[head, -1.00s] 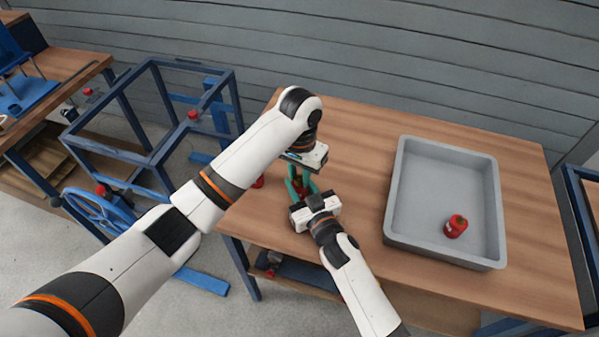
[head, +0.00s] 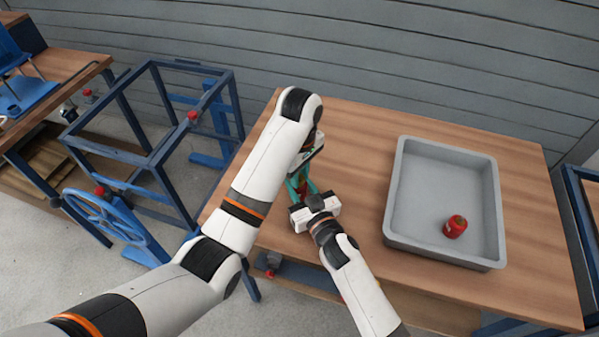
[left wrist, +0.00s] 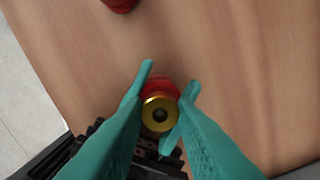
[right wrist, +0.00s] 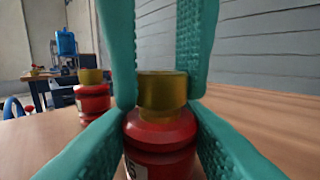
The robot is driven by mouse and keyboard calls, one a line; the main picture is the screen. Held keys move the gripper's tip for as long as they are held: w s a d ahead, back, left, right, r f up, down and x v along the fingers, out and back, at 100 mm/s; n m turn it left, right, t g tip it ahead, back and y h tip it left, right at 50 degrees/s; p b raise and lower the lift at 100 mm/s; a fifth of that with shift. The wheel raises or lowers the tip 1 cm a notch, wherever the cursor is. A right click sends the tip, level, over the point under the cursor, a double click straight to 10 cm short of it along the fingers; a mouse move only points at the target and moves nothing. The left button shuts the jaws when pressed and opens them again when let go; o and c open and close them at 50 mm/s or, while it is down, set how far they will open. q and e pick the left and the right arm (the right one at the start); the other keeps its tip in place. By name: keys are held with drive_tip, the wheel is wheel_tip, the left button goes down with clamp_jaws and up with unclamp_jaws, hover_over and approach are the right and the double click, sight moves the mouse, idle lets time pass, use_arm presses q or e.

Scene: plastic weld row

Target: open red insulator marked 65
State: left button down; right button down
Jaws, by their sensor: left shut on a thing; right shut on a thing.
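A red insulator (right wrist: 160,135) with a gold cap (right wrist: 162,92) stands upright at the table's left part. Its white label is at the lower edge of the right wrist view, with the marking mostly hidden. My right gripper (right wrist: 160,150) is shut on the red body from the side. My left gripper (right wrist: 160,85) comes down from above and is shut on the gold cap. In the left wrist view the cap (left wrist: 160,114) shows from above, seated on the red body, between the left fingertips (left wrist: 163,108). In the head view both grippers meet there, largely hiding the insulator.
A second red insulator (right wrist: 92,100) with a gold cap stands close by on the table. A grey tray (head: 392,190) to the right holds another red piece (head: 455,227). The wooden table (head: 355,125) is clear behind the grippers. A blue frame (head: 150,150) stands left.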

use_arm(q)
drive_tip(key=shift+r, duration=0.1)
drive_tip(key=shift+w+r, duration=0.15)
drive_tip(key=shift+r, duration=0.85)
drive_tip(key=shift+r, duration=0.1)
wheel_tip(320, 180, up, 3)
drive_tip(key=shift+r, duration=0.45)
